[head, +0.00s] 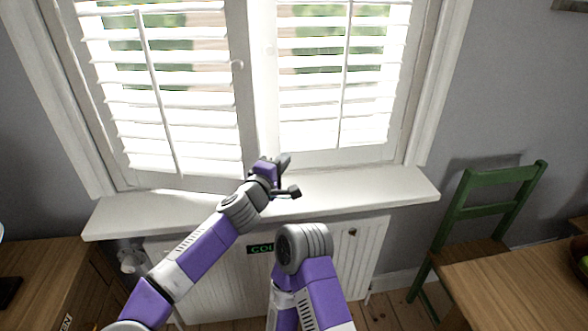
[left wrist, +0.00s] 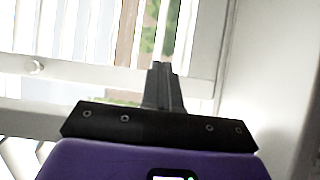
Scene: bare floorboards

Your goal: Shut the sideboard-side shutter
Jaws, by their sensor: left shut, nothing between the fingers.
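The sideboard-side shutter (head: 158,95) is the white slatted panel on the left of the window in the head view, with a small round knob (head: 237,64) near its right edge. Its bottom edge sits lower in the picture than the other shutter's, and a bright strip shows between the two. My left gripper (head: 284,161) is in front of the window, near the shutter's lower right corner. In the left wrist view its fingers (left wrist: 163,84) are shut and empty, against slats and frame, with a knob (left wrist: 35,67) to the left. Contact is unclear. My right gripper is out of view.
The other shutter (head: 338,85) is on the right. The white sill (head: 370,192) juts out below, above a radiator (head: 352,260). A wooden sideboard (head: 45,265) stands lower left. A green chair (head: 490,205) and wooden table (head: 520,285) stand at right.

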